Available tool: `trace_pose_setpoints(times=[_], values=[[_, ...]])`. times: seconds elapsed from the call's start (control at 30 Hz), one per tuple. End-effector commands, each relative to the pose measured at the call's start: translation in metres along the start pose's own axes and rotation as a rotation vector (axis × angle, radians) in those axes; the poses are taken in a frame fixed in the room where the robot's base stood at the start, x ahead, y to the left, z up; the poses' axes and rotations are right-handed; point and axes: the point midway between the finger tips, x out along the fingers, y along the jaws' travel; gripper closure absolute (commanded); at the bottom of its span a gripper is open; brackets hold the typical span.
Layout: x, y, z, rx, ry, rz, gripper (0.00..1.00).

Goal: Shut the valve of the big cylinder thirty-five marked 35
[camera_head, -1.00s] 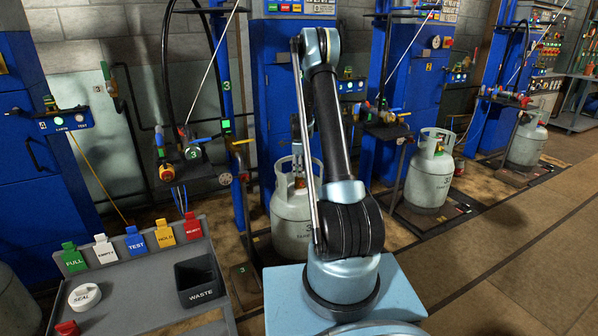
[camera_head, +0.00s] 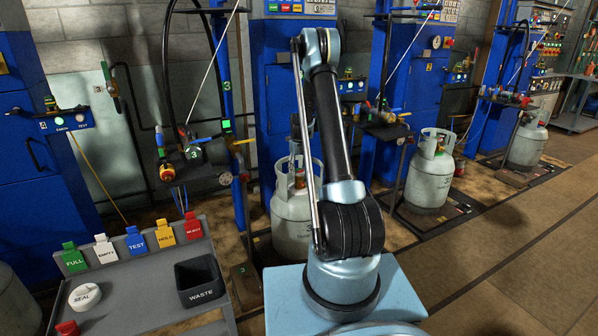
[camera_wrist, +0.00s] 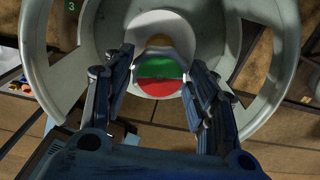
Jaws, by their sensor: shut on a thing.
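The big grey cylinder (camera_head: 292,228) stands upright behind my arm in the head view. Part of a marking beginning with 3 shows; my arm hides the rest. In the wrist view its pale round collar (camera_wrist: 38,70) surrounds the valve. In the head view my gripper is mostly hidden behind my arm, at the cylinder's top.
Another grey cylinder (camera_head: 429,172) stands to the right, and one more (camera_head: 526,142) farther off. A grey bench with coloured tags and a black waste bin (camera_head: 199,282) is at front left. A blue post (camera_head: 238,190) stands left of the cylinder. Floor at right is clear.

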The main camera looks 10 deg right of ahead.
Motion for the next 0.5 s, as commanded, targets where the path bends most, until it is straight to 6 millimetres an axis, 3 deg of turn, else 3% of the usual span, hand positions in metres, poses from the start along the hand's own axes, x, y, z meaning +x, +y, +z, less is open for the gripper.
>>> trace_pose_setpoints(times=[0.5], values=[[-0.0001, -0.0008, 0.0013, 0.202, -0.003, 0.0, 0.72]])
